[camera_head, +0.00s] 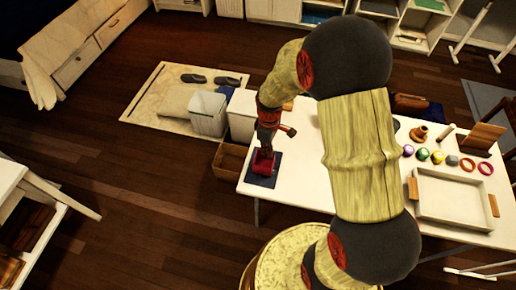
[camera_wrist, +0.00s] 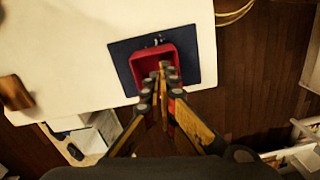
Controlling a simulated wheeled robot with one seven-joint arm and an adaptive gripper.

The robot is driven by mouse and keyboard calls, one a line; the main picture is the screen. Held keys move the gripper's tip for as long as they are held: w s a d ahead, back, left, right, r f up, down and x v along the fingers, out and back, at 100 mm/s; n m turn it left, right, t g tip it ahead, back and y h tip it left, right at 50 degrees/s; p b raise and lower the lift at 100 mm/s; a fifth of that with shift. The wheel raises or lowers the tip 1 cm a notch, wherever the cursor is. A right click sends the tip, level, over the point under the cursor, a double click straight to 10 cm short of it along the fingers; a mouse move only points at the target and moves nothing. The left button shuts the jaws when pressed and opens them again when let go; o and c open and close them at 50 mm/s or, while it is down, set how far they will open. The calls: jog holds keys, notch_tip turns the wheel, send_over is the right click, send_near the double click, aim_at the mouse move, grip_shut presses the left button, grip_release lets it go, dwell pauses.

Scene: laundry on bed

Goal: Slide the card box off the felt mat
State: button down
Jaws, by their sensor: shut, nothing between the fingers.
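The card box is a small red open-topped box (camera_wrist: 136,70) in the wrist view. It sits on the dark blue felt mat (camera_wrist: 194,48), with mat showing around it. In the head view the red box (camera_head: 263,161) and the mat (camera_head: 266,181) are at the left end of the white table. My gripper (camera_wrist: 163,72) is shut, with its fingertips over the box's open side. They hide part of the box. I cannot tell whether they are inside it or touching it. In the head view my gripper (camera_head: 266,145) points down at the box.
The white table (camera_head: 302,180) has bare room right of the mat. A white tray (camera_head: 450,198), several coloured balls and rings lie farther right. A brown crate (camera_head: 230,160) and a pale bin (camera_head: 207,113) stand beyond the table's left edge.

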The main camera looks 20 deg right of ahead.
aim_at(266, 166)
jog(key=f+b, duration=0.1)
jog(key=f, duration=0.2)
jog(key=f+n, duration=0.1)
jog(key=f, duration=0.2)
jog(key=w+f+n+b, duration=0.1)
jog(key=f, duration=0.2)
jog(key=shift+w+f+b, duration=0.1)
jog(key=shift+f+b, duration=0.25)
jog(key=s+d+p, duration=0.1)
jog(key=s+d, duration=0.3)
jog(key=d, duration=0.2)
jog(key=s+d+p, duration=0.1)
jog(key=s+d, duration=0.3)
jog(key=d, duration=0.2)
jog(key=s+d+p, duration=0.1)
jog(key=s+d, duration=0.4)
jog(key=shift+d+p, duration=0.35)
jog(key=shift+d, duration=0.05)
